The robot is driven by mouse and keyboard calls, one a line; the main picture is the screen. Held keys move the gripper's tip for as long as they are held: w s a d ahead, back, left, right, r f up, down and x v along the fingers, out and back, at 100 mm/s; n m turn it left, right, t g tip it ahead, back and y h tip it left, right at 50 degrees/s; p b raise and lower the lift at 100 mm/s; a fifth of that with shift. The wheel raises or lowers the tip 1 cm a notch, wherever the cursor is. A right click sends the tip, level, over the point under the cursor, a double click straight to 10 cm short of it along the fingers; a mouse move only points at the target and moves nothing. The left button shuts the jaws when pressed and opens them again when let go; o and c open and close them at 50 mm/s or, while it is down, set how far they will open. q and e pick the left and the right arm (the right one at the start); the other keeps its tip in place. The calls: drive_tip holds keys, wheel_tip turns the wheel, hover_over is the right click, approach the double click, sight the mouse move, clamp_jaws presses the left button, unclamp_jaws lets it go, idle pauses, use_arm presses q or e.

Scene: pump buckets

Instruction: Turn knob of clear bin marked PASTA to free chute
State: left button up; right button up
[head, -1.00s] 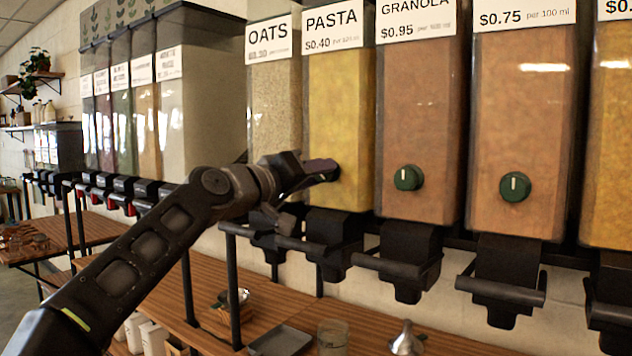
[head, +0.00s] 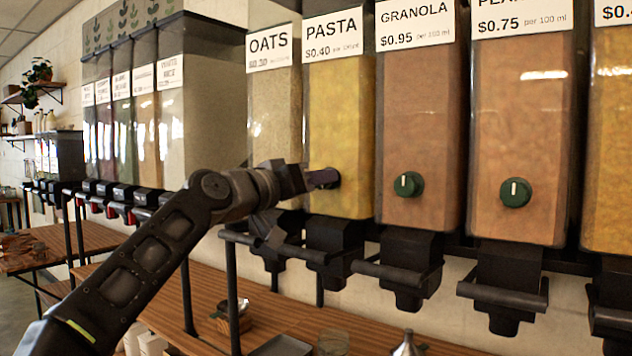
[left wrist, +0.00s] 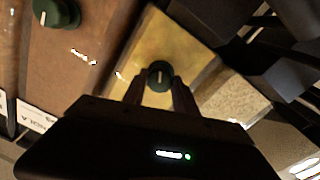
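The clear bin marked PASTA (head: 340,110) holds yellow contents and hangs between the OATS and GRANOLA bins. Its green knob (left wrist: 159,75) shows in the left wrist view between my two fingertips, its white mark in line with the fingers. My left gripper (head: 330,178) is at the low front of this bin and covers the knob in the head view. In the left wrist view the fingers (left wrist: 158,92) flank the knob and appear closed on its sides. The black chute (head: 335,245) is below the bin. My right gripper is not in view.
The GRANOLA bin's green knob (head: 408,184) and another green knob (head: 515,192) are to the right. The OATS bin (head: 273,110) is close on the left. Black chutes and bars run below the bins. A wooden shelf (head: 185,305) lies lower down.

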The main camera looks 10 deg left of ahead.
use_arm(q)
drive_tip(key=o, duration=0.5)
drive_tip(key=b+v, duration=0.3)
drive_tip(key=v, duration=0.4)
drive_tip(key=shift+s+a+f, duration=0.1)
drive_tip(key=shift+s+a, duration=0.05)
drive_tip(key=shift+s, duration=0.2)
